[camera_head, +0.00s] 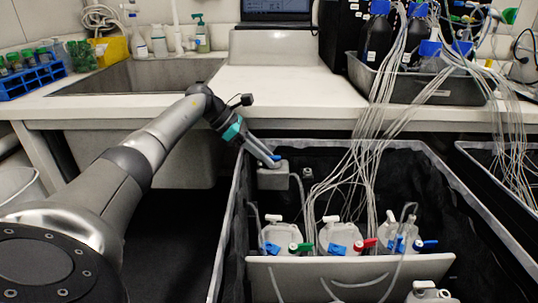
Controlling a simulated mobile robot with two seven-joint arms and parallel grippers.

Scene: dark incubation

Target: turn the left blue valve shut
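My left gripper (272,160) reaches over the back left corner of a black-lined bin (233,207). Its fingertips are at a small blue part (277,157) on top of a grey block (272,179); this may be the left blue valve. The fingers lie close together, and I cannot tell whether they grip the blue part or only touch it. Further forward, white bottles carry blue pieces (271,249), a green valve (301,247), a red valve (364,244) and another blue valve (426,244). My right gripper is not in view.
Many thin tubes (372,140) hang from dark bottles (378,38) in a tray (425,90) into the bin. The white bench (290,90) edge runs behind the bin. A sink (140,77) and a blue tube rack (32,82) are at left.

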